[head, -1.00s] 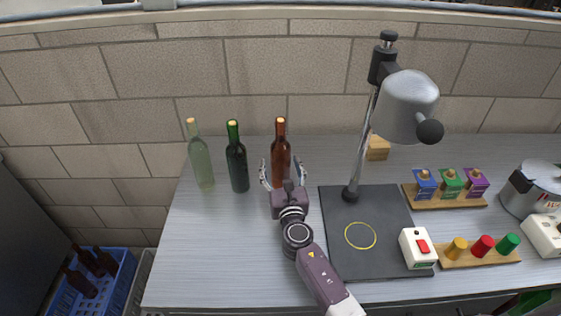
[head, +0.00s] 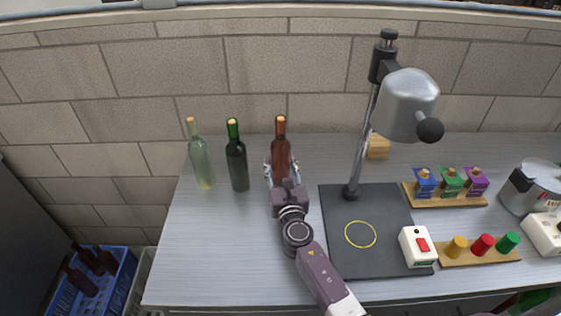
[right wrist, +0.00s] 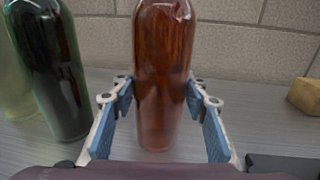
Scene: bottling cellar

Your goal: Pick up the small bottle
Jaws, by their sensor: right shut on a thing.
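A reddish-brown bottle (head: 281,146) with a tan stopper stands upright on the grey table, and it fills the middle of the right wrist view (right wrist: 163,50). My right gripper (head: 282,168) is shut on its lower body, one finger on each side; the fingers also show in the right wrist view (right wrist: 160,90). The bottle's base still appears at table level. A dark green bottle (head: 237,165) and a clear pale green bottle (head: 199,160) stand to its left. My left gripper is out of view.
A lamp (head: 405,105) rises from a black base plate (head: 345,255) on the right. A blue crate (head: 118,285) with bottles stands lower left.

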